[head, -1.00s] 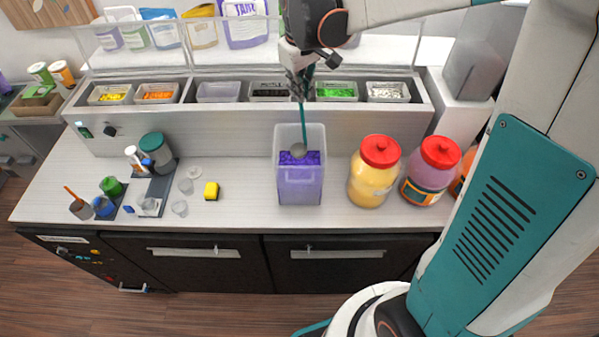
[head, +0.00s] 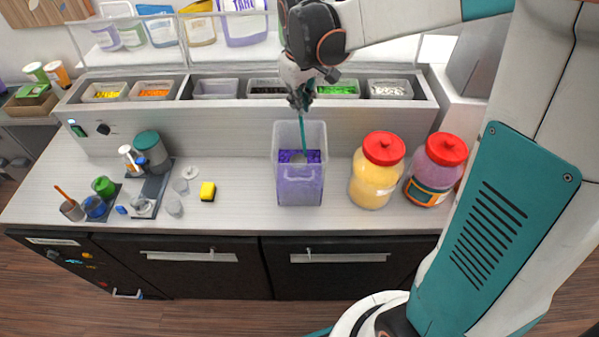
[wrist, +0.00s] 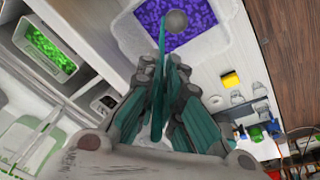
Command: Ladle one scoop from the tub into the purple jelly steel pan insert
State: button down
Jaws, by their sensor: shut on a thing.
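The clear square tub (head: 299,190) stands on the counter with purple jelly cubes (head: 311,157) in it; it also shows in the wrist view (wrist: 228,50). My gripper (head: 300,98) is above the tub, shut on the teal handle of the ladle (head: 302,130). The ladle hangs down into the tub, its round grey bowl (wrist: 176,22) at the purple cubes. How deep the bowl sits is unclear. In the row of pans behind, one looks empty and pale (head: 217,89) and one looks dark inside (head: 267,88); I cannot tell which is the purple jelly insert.
Yellow (head: 105,92), orange (head: 154,91), green (head: 338,89) and white (head: 391,89) filled pans share the raised rail. Red-lidded jars (head: 378,172) stand right of the tub. A yellow sponge (head: 208,191) and small cups lie left.

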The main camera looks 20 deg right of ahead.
notch_tip(320, 180, down, 6)
jog(key=b, duration=0.4)
dwell(0.4)
jog(key=shift+r, duration=0.1)
dwell(0.8)
notch_tip(320, 180, up, 20)
jog(key=p, duration=1.2)
dwell(1.3)
jog(key=shift+r, duration=0.1)
dwell(0.8)
